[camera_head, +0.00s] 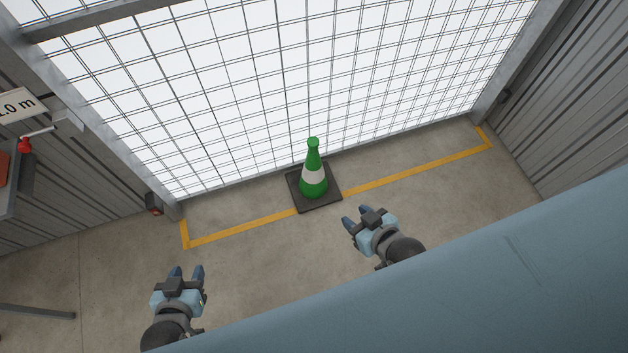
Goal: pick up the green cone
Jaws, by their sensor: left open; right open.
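A green cone (314,161) with a white band and a dark square base (301,203) stands upright on the floor in the head view, close to the mesh gate. My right gripper (354,217) is open and empty, to the right of the cone in the picture and nearer to me, apart from it. My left gripper (187,271) is open and empty, further to the lower left, well apart from the cone. No part of the cone is hidden by the grippers.
A wire mesh gate (283,75) rises behind the cone. A yellow floor line (420,171) runs past the cone's base. Corrugated walls stand at left and right. A shelf (10,180) with a red item (24,145) is at far left. Floor between my grippers is clear.

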